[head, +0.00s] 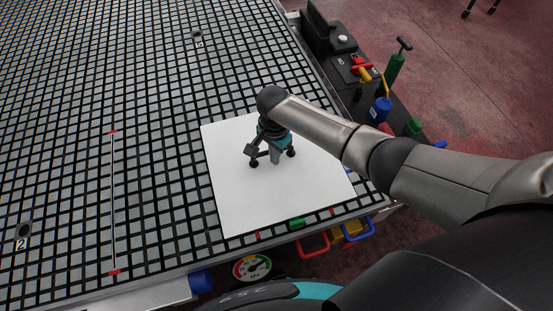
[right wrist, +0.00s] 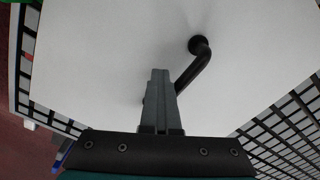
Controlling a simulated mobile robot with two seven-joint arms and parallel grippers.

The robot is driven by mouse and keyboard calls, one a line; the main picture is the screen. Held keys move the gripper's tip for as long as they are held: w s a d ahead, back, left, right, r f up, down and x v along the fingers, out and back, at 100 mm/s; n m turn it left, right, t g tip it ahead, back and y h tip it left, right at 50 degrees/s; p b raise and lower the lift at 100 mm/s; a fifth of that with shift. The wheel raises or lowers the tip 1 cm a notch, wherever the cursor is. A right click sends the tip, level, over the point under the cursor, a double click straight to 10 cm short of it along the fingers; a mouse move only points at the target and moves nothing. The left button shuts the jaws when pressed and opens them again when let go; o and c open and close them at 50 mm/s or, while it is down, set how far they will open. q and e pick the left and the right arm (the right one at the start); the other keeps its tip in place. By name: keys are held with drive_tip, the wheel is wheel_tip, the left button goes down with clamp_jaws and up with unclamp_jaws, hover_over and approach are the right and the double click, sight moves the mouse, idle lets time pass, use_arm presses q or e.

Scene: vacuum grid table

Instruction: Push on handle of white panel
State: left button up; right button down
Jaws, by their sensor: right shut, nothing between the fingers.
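The white panel (head: 235,195) lies flat on the grid table near its front right edge. Its black handle (head: 253,163) rises from the middle of the panel and is partly hidden by my right gripper. My right gripper (head: 275,159) points down over the panel, right at the handle. In the right wrist view its fingers (right wrist: 160,75) are together and empty, just left of the bent black handle (right wrist: 195,70). The handle's near end is hidden behind the fingers. I cannot tell whether the fingers touch the handle or the panel. My left gripper is not in view.
The grid table (head: 150,60) is mostly clear left of the panel. A pressure gauge (head: 252,268) and red handle (head: 314,245) are below the front edge.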

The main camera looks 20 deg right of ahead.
drive_tip(key=shift+w+r+p, duration=0.2)
drive_tip(key=shift+w+p, duration=0.25)
drive_tip(key=shift+p, duration=0.4)
idle(1.4)
drive_tip(key=shift+s+p, duration=0.4)
drive_tip(key=shift+p, duration=0.2)
drive_tip(key=shift+s+f+p, duration=0.15)
drive_tip(key=shift+s+p, duration=1.4)
drive_tip(key=shift+s, duration=0.05)
wheel_tip(320, 180, up, 3)
drive_tip(key=p, duration=0.3)
wheel_tip(320, 180, up, 2)
drive_tip(key=shift+r+p, duration=0.15)
drive_tip(key=shift+p, duration=0.45)
drive_tip(key=shift+r, duration=1.3)
drive_tip(key=shift+s, duration=0.15)
